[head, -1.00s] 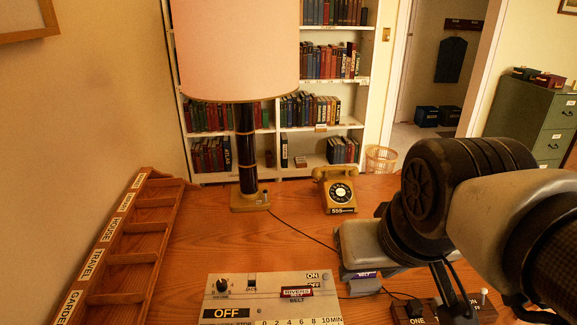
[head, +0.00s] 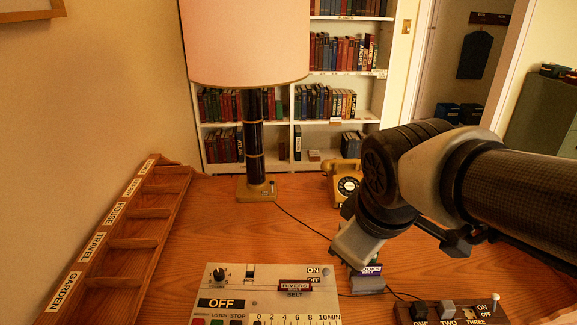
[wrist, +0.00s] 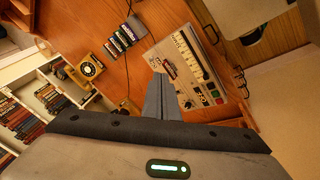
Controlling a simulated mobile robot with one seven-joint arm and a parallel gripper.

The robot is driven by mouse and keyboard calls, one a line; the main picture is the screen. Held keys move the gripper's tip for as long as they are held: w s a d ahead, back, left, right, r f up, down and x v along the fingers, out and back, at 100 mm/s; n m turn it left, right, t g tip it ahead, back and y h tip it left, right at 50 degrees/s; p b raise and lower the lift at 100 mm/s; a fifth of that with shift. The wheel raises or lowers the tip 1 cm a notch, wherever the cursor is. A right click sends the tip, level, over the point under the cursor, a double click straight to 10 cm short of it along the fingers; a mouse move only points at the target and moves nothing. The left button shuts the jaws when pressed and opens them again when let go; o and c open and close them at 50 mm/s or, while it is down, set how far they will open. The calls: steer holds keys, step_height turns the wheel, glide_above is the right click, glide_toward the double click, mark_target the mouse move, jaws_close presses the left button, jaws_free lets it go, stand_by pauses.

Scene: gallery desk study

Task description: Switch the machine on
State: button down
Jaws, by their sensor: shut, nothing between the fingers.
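The machine (head: 245,283) is a pale panel at the front of the desk in the head view, cut off below. It has a knob (head: 219,274), an OFF plate (head: 221,303), a small ON/OFF marking (head: 313,274) at upper right, a dark red RIVERS label above BELT, and a minute scale. Coloured buttons show at its bottom edge. It also shows in the wrist view (wrist: 186,70), right of the fingers. My gripper (wrist: 158,78) is shut and empty, apart from the controls I can make out. In the head view its fingertips are hard to make out, right of the machine.
A switch board marked ONE, TWO, THREE (head: 432,312) with its own ON/OFF lever lies at front right. Several labelled cartridges (wrist: 125,36) stand near the gripper. A yellow telephone (head: 346,186), a lamp (head: 254,150) and a wooden sorter (head: 140,243) stand around.

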mark_target(325, 273)
steer(key=w+a+f+n+b, duration=0.3)
steer(key=w+f+n+b, duration=0.1)
steer(key=f+n, duration=0.5)
steer(key=w+a+f+n+h+b, duration=0.1)
steer(key=w+a+f+n+b, duration=0.1)
steer(key=w+f+n+b, duration=0.3)
step_height(325, 273, down, 4)
steer(key=n, duration=0.6)
steer(key=shift+a+f+h, duration=0.25)
steer(key=shift+a+h, duration=0.05)
steer(key=shift+a, duration=0.1)
steer(key=b+x, duration=0.3)
steer(key=x, duration=0.7)
steer(key=shift+s+f, duration=0.1)
steer(key=shift+s, duration=0.1)
steer(key=w+d, duration=0.2)
steer(key=shift+w+r, duration=0.35)
steer(key=shift+w+d+r, duration=0.1)
steer(key=shift+w+d, duration=0.1)
steer(key=shift+w, duration=0.1)
steer(key=shift+r, duration=0.1)
